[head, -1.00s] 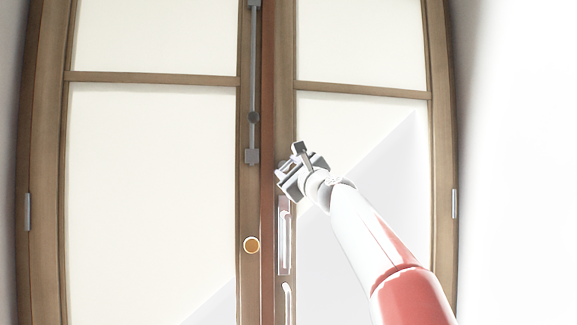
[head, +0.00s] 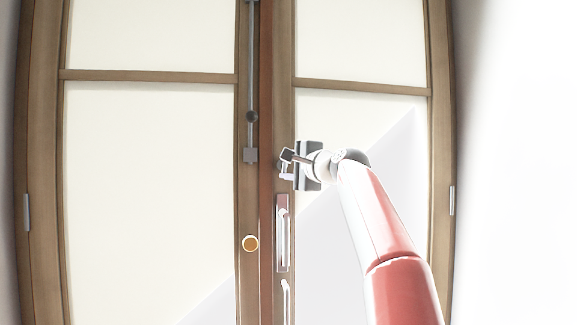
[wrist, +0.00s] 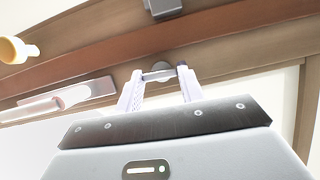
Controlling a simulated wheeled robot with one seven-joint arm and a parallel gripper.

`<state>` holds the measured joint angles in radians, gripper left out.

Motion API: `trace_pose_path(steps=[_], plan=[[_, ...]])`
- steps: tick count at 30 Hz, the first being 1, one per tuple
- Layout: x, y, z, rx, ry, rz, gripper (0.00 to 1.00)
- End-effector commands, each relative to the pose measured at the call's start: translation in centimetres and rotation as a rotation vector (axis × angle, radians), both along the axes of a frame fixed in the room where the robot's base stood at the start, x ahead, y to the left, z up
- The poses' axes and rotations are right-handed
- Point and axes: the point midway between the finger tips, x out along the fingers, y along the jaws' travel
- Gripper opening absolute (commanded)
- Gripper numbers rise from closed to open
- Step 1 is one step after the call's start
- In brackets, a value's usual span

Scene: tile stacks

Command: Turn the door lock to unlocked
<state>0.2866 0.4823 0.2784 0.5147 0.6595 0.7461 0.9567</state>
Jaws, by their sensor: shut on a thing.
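The door lock (wrist: 161,71) is a small grey turn piece on a round base, on the brown wooden frame of the right door leaf. It shows between my fingertips in the wrist view. My gripper (wrist: 160,77) is shut on it, with one pale finger on each side. In the head view my gripper (head: 286,172) is at the inner frame of the right leaf, above the long handle plate. There the lock is hidden by the gripper. I cannot tell from the frames whether the lock is at its unlocked position.
A pale handle plate (head: 283,232) is just below my gripper. A round orange-and-white knob (head: 250,243) is on the left leaf. A grey vertical bolt rod (head: 252,85) runs down the left leaf to a grey block (head: 251,155). Pale panels (head: 150,170) fill the leaves.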

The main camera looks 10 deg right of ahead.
Motion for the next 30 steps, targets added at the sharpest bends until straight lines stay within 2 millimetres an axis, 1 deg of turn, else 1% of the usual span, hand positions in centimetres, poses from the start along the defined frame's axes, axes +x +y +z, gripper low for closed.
trace_pose_path(steps=[7,20,21,25,30], plan=[[0.07,0.07,-0.09,-0.051,0.002,0.001,0.15],[0.05,0.08,-0.09,-0.057,0.002,0.002,0.15],[0.05,0.08,-0.09,-0.057,0.002,0.002,0.43],[0.04,0.05,-0.06,-0.056,0.002,0.001,0.6],[0.03,0.03,-0.02,-0.056,0.001,0.001,0.6]])
